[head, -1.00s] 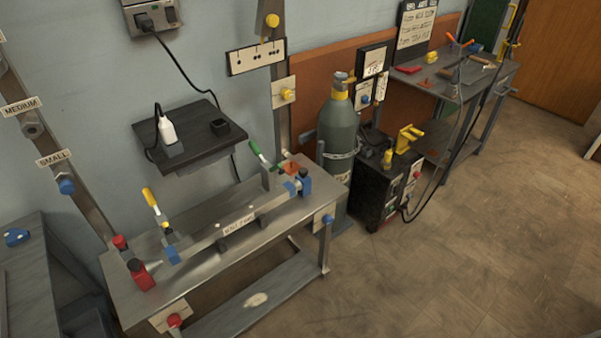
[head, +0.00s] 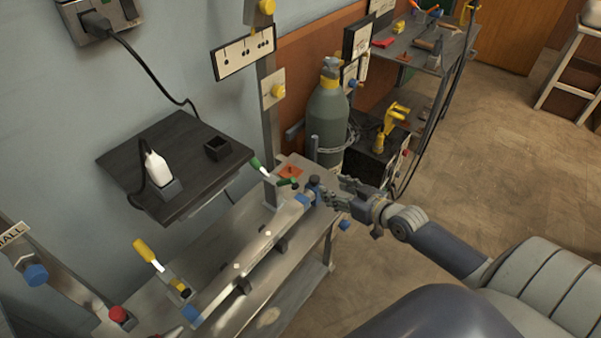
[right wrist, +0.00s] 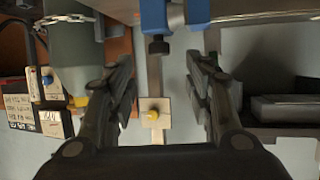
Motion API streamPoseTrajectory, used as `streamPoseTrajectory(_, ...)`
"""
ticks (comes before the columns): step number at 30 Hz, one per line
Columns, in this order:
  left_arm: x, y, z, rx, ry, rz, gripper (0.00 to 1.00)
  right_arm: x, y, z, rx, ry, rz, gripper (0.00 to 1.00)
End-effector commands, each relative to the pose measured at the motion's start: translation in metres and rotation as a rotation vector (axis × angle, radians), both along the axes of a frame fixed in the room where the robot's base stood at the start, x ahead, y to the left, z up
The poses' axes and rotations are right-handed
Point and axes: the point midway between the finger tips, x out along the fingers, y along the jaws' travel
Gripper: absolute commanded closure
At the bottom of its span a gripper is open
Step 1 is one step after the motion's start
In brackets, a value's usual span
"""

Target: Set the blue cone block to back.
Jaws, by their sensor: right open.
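A blue block (head: 314,184) with a dark knob stands at the far right end of the jig on the metal bench, likely the blue cone block. A second blue piece (head: 303,200) sits on the bar (head: 225,283) just beside it. My right gripper (head: 335,193) is open and empty, its fingers pointing at the end block from the right. In the right wrist view, a blue block (right wrist: 155,14) with a dark knob (right wrist: 159,46) lies ahead, between and beyond the open fingers. My gripper partly hides the end block's surroundings. My left gripper is not in view.
A black wall shelf (head: 190,140) overhangs the bench. A gas cylinder (head: 327,120) stands close behind the gripper. Floor (head: 500,150) to the right is open.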

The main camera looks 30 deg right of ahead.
Motion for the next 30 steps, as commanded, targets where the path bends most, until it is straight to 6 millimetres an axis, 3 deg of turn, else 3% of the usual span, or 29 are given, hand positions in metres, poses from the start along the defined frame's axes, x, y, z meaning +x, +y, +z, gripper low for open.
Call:
streamPoseTrajectory(10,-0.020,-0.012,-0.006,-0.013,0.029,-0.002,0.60,0.032,0.005,-0.011,0.002,-0.006,0.001,0.53)
streamPoseTrajectory(21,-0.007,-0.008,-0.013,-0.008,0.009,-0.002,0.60,0.080,0.011,-0.032,0.002,-0.004,0.001,0.53)
streamPoseTrajectory(30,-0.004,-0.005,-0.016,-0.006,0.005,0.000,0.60,0.098,0.013,-0.039,0.001,-0.004,0.001,0.53)
